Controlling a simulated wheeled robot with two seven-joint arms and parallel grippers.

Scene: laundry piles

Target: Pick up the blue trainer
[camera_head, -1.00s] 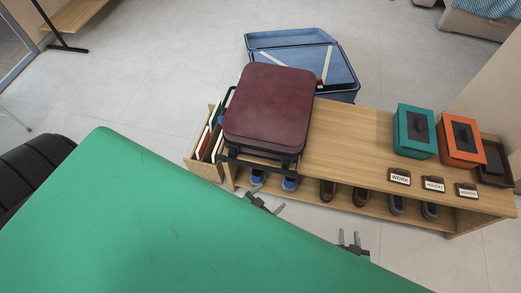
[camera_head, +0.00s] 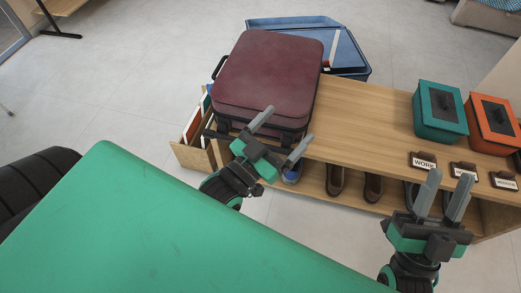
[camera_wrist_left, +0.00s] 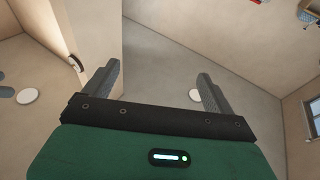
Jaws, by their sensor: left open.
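A blue trainer (camera_head: 291,173) sits on the lower shelf of the wooden bench, below the dark red suitcase, partly hidden by my left gripper. My left gripper (camera_head: 285,128) is open and empty in front of the bench and the suitcase's front corner, its fingers pointing up and to the right. In the left wrist view its two fingers (camera_wrist_left: 160,86) stand wide apart with nothing between them, and no shoe shows there. My right gripper (camera_head: 449,177) is also open and empty, fingers up, in front of the bench's right part.
The dark red suitcase (camera_head: 265,80) lies on the wooden bench (camera_head: 362,115). Teal (camera_head: 440,110) and orange (camera_head: 493,125) boxes and small label signs stand on its right. Brown shoes (camera_head: 336,178) are on the lower shelf. A blue open case (camera_head: 350,55) lies behind. My green body fills the foreground.

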